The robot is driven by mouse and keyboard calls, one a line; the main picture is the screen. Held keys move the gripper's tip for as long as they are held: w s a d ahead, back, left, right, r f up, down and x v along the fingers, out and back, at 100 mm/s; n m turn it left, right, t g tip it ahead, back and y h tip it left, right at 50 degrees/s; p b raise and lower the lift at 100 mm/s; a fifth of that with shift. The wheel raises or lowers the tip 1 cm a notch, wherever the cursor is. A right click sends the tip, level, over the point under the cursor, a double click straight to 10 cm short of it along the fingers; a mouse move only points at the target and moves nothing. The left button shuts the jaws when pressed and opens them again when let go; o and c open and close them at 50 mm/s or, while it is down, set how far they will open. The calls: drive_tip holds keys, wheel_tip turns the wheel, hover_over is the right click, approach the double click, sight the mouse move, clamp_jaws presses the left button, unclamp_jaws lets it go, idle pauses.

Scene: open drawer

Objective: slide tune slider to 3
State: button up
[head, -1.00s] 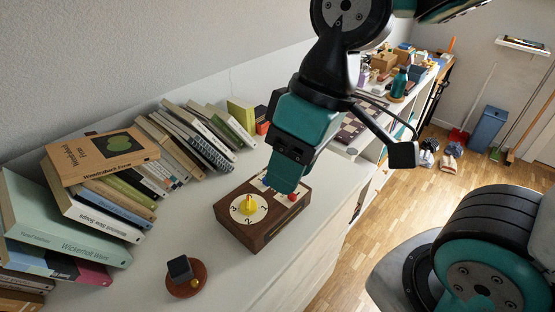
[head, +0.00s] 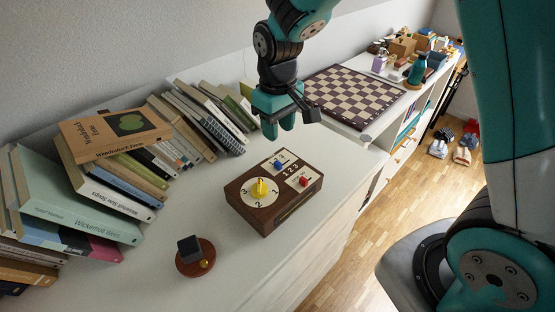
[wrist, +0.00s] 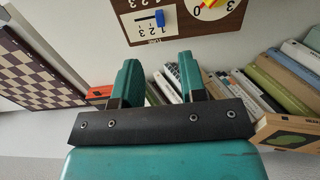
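A brown wooden box (head: 275,206) sits on the white cabinet top. Its top has a round dial with a yellow knob (head: 260,188) and two white slider plates, one with a blue knob (head: 278,164), one with a red knob (head: 304,181). In the wrist view the box is upside down at the top edge; the blue knob (wrist: 160,18) sits at the right end of its slot, beside digits 1, 2, 3. The label looks like TUNE but is small. My gripper (head: 279,128) is open and empty, above and behind the box, apart from the knobs. It also shows in the wrist view (wrist: 160,72).
Books (head: 105,190) lean and lie along the wall at left. A small dark cube on a round wooden base (head: 195,260) stands in front. A chessboard (head: 355,95) lies behind on the right. The cabinet top around the box is clear.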

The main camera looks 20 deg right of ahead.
sight(278, 163)
wheel_tip(278, 163, down, 10)
drive_tip(key=shift+f, duration=0.2)
clamp_jaws()
